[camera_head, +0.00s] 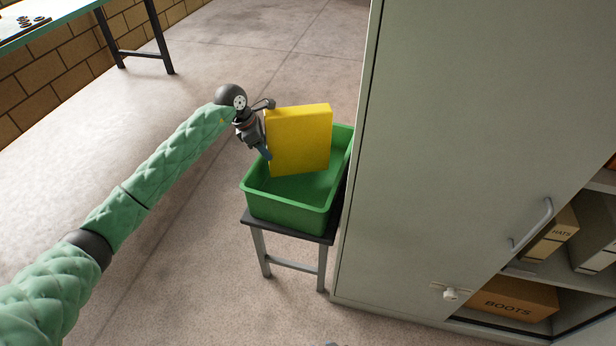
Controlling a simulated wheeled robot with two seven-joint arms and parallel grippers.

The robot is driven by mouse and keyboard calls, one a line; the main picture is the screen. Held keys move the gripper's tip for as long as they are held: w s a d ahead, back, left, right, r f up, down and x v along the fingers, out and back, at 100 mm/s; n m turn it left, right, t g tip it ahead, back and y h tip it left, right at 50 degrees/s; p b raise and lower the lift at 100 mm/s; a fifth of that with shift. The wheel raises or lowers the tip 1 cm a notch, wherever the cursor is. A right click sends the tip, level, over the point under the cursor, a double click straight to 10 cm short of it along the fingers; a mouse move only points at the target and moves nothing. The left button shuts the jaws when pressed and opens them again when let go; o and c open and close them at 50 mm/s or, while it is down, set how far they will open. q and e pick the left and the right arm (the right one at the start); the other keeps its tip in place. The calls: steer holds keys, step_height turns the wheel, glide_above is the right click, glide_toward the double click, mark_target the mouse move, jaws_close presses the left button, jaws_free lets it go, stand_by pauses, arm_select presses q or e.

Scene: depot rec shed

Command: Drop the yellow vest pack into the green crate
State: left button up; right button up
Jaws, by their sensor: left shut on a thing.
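The yellow vest pack (300,140) is a flat, box-like block held upright over the green crate (290,216). My left gripper (267,130) is shut on the pack's left edge. The pack overlaps the crate's opening in the picture; I cannot tell whether its lower edge touches the crate floor. The crate is open-topped, and the part of its inside that shows looks empty. It stands on a small dark-topped stool (258,223) with grey legs. My right gripper is not in view.
A tall grey cabinet (440,150) stands close against the crate's right side. Its shelves at the lower right hold a box marked BOOTS (508,297) and one marked HATS (560,232). A table (60,12) stands at the upper left. The floor left of the stool is clear.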

arm_select(q)
steer(key=o, duration=1.2)
steer(key=v, duration=0.7)
steer(key=shift+r+b, duration=0.3)
steer(key=shift+r, duration=0.1)
steer(key=shift+a, duration=0.1)
